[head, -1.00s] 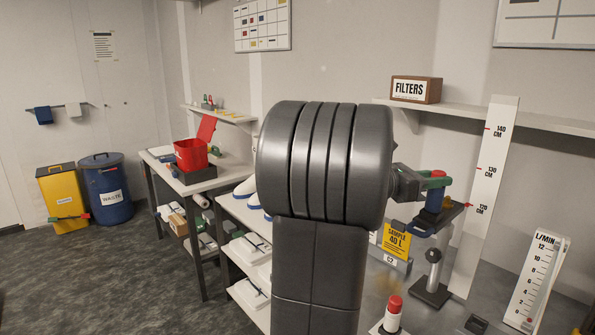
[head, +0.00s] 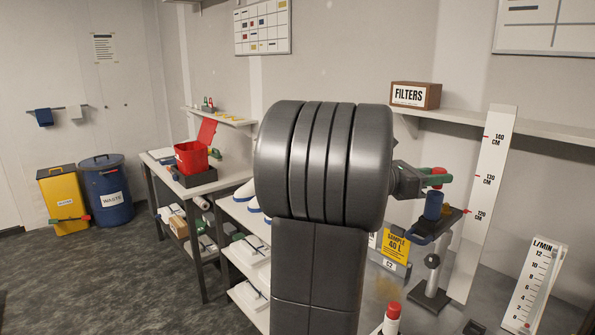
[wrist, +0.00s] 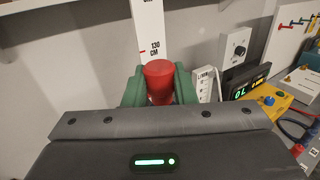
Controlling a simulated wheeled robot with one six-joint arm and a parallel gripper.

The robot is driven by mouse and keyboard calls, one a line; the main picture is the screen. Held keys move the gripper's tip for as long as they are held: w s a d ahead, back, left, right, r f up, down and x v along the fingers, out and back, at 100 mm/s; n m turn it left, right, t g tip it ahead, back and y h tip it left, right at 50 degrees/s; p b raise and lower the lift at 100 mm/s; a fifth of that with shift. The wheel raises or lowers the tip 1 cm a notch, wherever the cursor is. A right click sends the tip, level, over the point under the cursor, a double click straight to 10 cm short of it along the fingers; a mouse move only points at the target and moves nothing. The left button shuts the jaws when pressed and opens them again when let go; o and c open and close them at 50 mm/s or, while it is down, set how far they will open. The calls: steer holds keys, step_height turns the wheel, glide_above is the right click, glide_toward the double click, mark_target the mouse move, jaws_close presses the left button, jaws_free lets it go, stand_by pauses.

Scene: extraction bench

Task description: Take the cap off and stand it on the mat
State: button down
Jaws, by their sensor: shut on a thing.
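My gripper (head: 435,178) has green fingers and is shut on a red cap (head: 438,171), above the small stand on the bench. In the wrist view the cap (wrist: 160,82) sits upright between the green fingers. A blue cylinder (head: 433,206) stands on the dark stand top (head: 447,221), just below the fingers. The cap seems just clear of it, though the fingers partly hide the gap. I cannot make out the mat for certain; my arm hides much of the bench.
A white item with a red top (head: 392,318) stands at the bench front. A yellow sample sign (head: 396,246), a height scale (head: 487,200) and a flow gauge (head: 535,285) stand around the stand. A shelf with a filters box (head: 415,95) runs behind.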

steer(key=shift+r+p, duration=0.75)
steer(key=shift+r, duration=0.35)
steer(key=shift+r, duration=0.1)
